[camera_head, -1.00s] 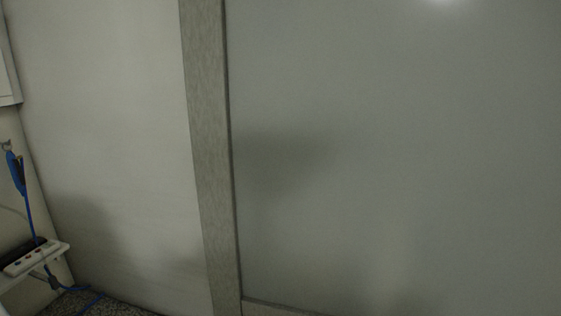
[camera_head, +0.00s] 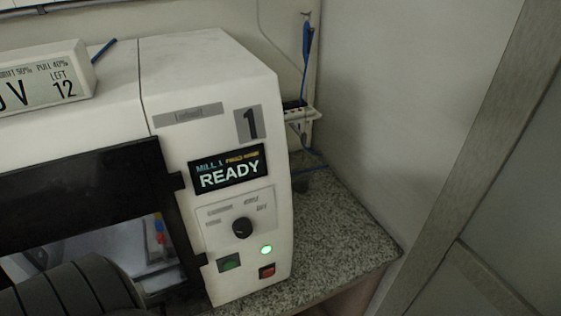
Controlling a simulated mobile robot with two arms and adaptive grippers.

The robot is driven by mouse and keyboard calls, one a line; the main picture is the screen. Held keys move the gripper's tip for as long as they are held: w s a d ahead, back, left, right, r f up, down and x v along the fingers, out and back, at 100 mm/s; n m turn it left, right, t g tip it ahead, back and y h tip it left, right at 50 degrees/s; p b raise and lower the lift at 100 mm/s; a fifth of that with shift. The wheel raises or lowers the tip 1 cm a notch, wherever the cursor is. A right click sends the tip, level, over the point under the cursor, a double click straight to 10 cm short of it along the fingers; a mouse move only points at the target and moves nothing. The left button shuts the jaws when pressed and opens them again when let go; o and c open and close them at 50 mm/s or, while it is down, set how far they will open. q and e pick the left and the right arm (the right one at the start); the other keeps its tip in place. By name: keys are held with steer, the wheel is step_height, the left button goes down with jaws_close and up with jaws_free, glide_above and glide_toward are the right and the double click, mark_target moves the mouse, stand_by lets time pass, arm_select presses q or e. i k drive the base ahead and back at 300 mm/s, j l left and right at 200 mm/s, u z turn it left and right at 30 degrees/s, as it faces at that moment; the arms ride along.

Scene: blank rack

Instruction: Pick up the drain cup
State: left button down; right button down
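No drain cup can be made out in the head view. Neither gripper shows clearly. A dark grey ribbed rounded part (camera_head: 75,290) sits at the bottom left, in front of the machine's opening; I cannot tell what it is. A white milling machine (camera_head: 210,70) stands at the left, with a display (camera_head: 229,168) reading "MILL 1" and "READY". Its black-framed window (camera_head: 85,190) shows part of the inside, with small red and blue bits.
A speckled grey counter (camera_head: 345,230) lies right of the machine and is mostly clear. A blue tool (camera_head: 307,45) hangs on the back wall above a small white shelf (camera_head: 302,115). A door frame (camera_head: 480,150) stands at the right. A label box (camera_head: 45,80) sits on the machine.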

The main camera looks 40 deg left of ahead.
mark_target(300, 174)
steer(key=u, duration=1.05)
steer(key=l+u, duration=0.35)
steer(key=u, duration=0.15)
steer(key=l+u, duration=0.3)
steer(key=u, duration=0.2)
steer(key=k+l+u, duration=0.1)
steer(key=l+u, duration=0.2)
steer(key=u, duration=0.2)
